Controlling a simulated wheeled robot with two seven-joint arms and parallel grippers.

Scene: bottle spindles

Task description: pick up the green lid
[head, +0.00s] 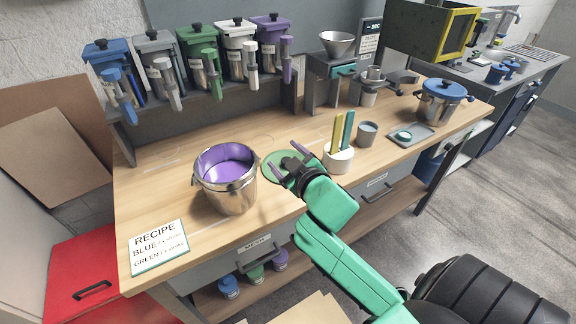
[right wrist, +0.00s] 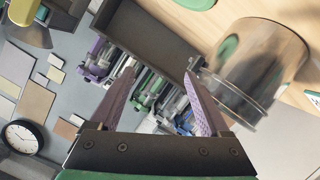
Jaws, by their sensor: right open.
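A flat green disc (head: 270,174) lies on the wooden bench right of the steel pot, partly hidden behind my right gripper. I cannot tell whether it is a lid or a mat. My left gripper is not in view.
The open steel pot (head: 232,195), purple inside, stands just left of my right gripper. A white holder (head: 338,160) with upright strips stands to its right. A blue-lidded pot (head: 440,105) is farther right. Several coloured canisters (head: 203,70) line the rear shelf.

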